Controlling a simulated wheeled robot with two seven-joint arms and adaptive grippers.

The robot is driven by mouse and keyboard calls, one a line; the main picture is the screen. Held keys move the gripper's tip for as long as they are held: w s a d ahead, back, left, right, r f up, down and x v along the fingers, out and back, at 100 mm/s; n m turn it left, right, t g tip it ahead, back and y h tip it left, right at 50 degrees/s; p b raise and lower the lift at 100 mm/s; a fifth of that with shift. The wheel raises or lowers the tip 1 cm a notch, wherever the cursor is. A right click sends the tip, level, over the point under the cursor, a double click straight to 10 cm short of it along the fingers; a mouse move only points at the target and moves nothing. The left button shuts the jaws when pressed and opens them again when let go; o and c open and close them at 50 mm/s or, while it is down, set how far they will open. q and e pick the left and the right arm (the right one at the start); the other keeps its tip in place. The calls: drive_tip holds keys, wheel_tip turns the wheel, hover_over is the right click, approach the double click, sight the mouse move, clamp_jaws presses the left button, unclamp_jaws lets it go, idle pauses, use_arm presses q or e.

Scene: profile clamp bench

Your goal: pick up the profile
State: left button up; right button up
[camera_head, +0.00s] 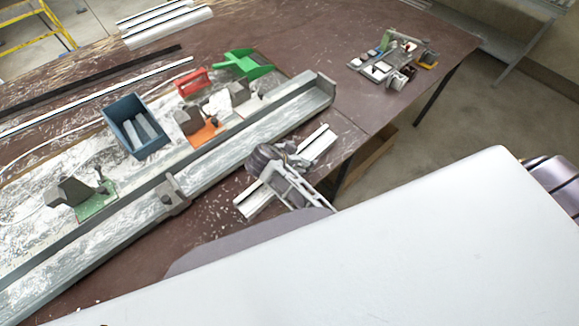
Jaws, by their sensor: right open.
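A short, pale, ribbed profile (318,145) lies on the brown bench, beside the long grey channel and close to the bench's front edge. It runs from lower left to upper right, and its middle is hidden by my right gripper. My right gripper (285,175) is open and sits over the middle of the profile. Whether its fingers touch the profile I cannot tell. My left gripper is not in view.
A long grey channel (245,141) with a clamp (171,194) runs diagonally across the bench. Small parts (384,67) stand at the far right.

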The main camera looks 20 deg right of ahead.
drive_tip(key=shift+c, duration=0.5)
drive_tip(key=c, duration=1.4)
drive_tip(key=shift+w, duration=0.1)
drive_tip(key=shift+c, duration=0.3)
drive_tip(key=shift+r, duration=0.1)
drive_tip(key=shift+r, duration=0.75)
wheel_tip(320, 180, up, 8)
drive_tip(key=b, duration=0.1)
drive_tip(key=shift+r+b, duration=0.2)
drive_tip(key=shift+b, duration=0.1)
